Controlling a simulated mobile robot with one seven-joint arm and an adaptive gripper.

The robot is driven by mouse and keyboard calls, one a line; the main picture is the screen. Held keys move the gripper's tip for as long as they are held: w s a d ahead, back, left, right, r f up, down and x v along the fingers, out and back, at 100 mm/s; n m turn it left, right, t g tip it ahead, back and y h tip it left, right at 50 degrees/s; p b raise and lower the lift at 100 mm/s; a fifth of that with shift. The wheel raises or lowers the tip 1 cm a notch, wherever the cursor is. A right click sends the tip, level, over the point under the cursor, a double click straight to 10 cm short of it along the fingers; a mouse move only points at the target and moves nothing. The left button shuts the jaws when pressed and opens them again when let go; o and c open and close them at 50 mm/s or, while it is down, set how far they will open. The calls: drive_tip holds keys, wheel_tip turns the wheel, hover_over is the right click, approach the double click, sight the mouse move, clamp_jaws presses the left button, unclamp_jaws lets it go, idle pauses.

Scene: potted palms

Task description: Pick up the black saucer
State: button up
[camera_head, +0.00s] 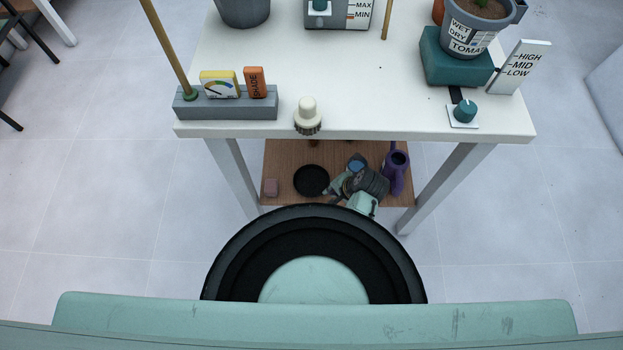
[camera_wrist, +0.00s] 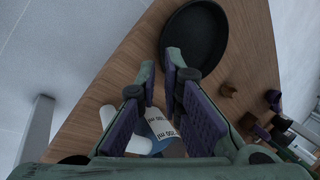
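The black saucer (camera_head: 311,180) is a round, shallow dish lying on the wooden lower shelf under the white table. In the wrist view the saucer (camera_wrist: 200,35) appears at the top, just beyond my fingertips, and looks empty. My gripper (camera_wrist: 161,68) is open, with a gap between its two fingers and nothing held. The right fingertip overlaps the saucer's near rim in the picture; I cannot tell whether they touch. In the head view my gripper (camera_head: 334,191) is just right of the saucer, low over the shelf.
A labelled measuring cup (camera_wrist: 163,130) shows between my fingers in the wrist view. The white tabletop (camera_head: 350,90) overhangs the shelf; table legs flank it.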

sight(311, 182)
drive_tip(key=x, duration=0.6)
drive_tip(key=shift+w+d+f+p, duration=0.1)
drive_tip(key=shift+w+f+p, duration=0.05)
drive_tip(key=shift+w+p, duration=0.2)
drive_tip(key=shift+c, duration=0.3)
clamp_jaws()
